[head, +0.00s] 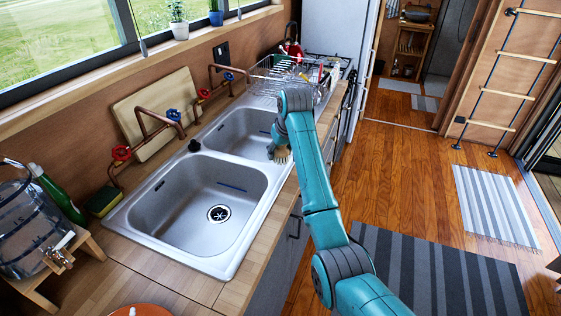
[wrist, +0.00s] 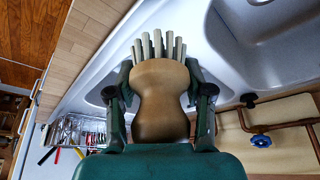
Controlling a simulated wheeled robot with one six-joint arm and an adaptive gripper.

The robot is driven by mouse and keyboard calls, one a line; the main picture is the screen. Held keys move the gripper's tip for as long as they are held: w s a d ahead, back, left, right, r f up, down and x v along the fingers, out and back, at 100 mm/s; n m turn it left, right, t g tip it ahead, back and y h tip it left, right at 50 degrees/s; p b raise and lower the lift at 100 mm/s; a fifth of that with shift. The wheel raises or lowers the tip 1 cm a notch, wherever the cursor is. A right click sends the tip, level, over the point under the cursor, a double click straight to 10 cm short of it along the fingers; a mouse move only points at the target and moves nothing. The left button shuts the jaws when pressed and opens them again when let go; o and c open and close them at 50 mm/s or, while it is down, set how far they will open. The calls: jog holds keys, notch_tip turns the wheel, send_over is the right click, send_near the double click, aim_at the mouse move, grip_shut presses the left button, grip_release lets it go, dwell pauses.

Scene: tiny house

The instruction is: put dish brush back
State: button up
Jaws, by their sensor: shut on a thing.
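The dish brush (wrist: 160,85) has a brown wooden body and pale bristles. It fills the middle of the wrist view, between the two dark green fingers of my gripper (wrist: 160,100), which is shut on it. In the head view a bit of the brush (head: 283,156) shows below the end of my teal arm, over the right edge of the far sink basin. My gripper is mostly hidden there behind the arm. A wire dish rack (head: 262,82) stands on the counter beyond the sink; it also shows at lower left in the wrist view (wrist: 68,130).
The double sink (head: 190,195) has two empty-looking basins. Copper pipes with red and blue valves and a cutting board (head: 150,108) line the wall side. A water dispenser (head: 30,225) and a green bottle (head: 58,192) stand at near left.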

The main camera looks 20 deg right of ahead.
aim_at(283, 149)
jog(key=shift+f, duration=2.05)
jog(key=shift+f, duration=0.15)
jog(key=o, duration=1.2)
jog(key=shift+c, duration=0.2)
jog(key=v, duration=1.2)
jog(key=shift+a, duration=0.1)
jog(key=shift+s, duration=0.1)
